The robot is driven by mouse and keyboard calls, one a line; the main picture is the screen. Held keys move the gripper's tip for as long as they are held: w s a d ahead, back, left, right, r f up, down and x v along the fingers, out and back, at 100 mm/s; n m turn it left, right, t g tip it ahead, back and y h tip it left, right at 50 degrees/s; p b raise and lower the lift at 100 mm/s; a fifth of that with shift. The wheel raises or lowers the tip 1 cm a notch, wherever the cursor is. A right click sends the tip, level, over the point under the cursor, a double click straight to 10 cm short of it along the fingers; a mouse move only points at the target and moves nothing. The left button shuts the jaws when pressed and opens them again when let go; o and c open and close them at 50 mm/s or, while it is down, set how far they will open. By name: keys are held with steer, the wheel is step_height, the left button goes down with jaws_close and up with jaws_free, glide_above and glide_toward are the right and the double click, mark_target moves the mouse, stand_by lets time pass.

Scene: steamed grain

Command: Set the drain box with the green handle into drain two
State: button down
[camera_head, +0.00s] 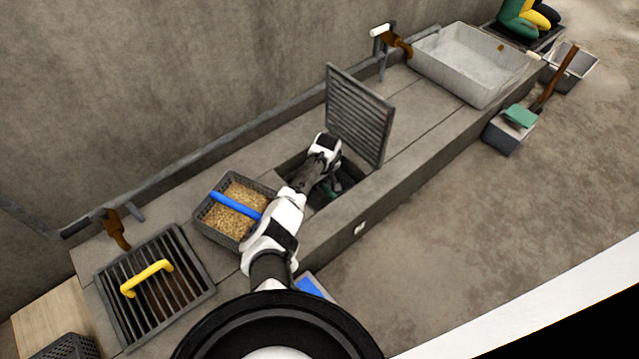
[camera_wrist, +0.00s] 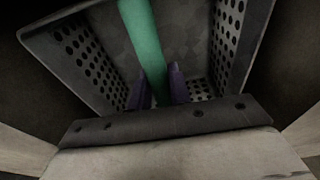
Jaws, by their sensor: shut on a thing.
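The drain box (camera_wrist: 78,55) is dark, with perforated walls and a green handle (camera_wrist: 142,40). My gripper (camera_wrist: 160,90) is shut on the green handle; its fingertips lie at the handle inside the box. In the head view my gripper (camera_head: 325,186) reaches down into an open drain (camera_head: 347,180) in the concrete ledge, and a bit of the green handle (camera_head: 334,190) shows there. My arm hides much of the opening, so I cannot tell whether the box rests on the bottom. A slatted grate (camera_head: 358,112) stands raised at the drain's back right edge.
A dark basket of grain with a blue handle (camera_head: 236,203) stands left of the opening. A closed grate with a yellow handle (camera_head: 148,278) lies further left. A pale basin (camera_head: 470,65) stands at the back right. A small white tag (camera_head: 360,228) is on the ledge front.

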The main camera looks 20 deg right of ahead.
steer(key=shift+f, duration=0.2)
steer(key=c, duration=1.3)
jaws_free()
steer(key=shift+r, duration=0.1)
step_height(320, 180, up, 12)
steer(key=s+p, duration=0.1)
steer(key=p, duration=0.4)
steer(key=shift+s+d, duration=0.35)
steer(key=shift+s, duration=0.05)
